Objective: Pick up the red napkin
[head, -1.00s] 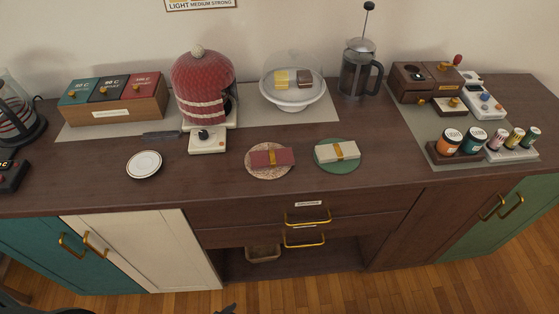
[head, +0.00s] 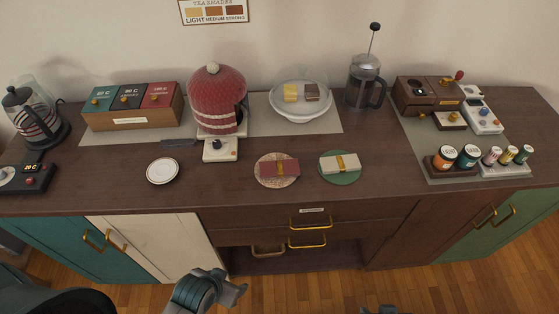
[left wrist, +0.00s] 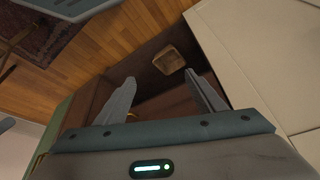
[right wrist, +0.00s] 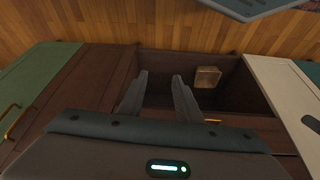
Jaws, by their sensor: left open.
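The red napkin (head: 280,168) is folded, with a gold band around its middle. It lies on a round speckled mat (head: 268,183) on the counter in the head view, and neither wrist view shows it. My left gripper (head: 240,288) is low in front of the cabinet, well below and to the left of the napkin. In the left wrist view its two fingers (left wrist: 160,78) are spread with nothing between them. My right gripper (head: 380,310) barely shows at the bottom edge of the head view. In the right wrist view its fingers (right wrist: 160,76) are apart and empty.
A cream napkin (head: 340,163) on a green mat is right of the red one. A white plate (head: 163,171), a red-domed cosy (head: 217,98) and a glass-covered cake stand (head: 300,113) are nearby.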

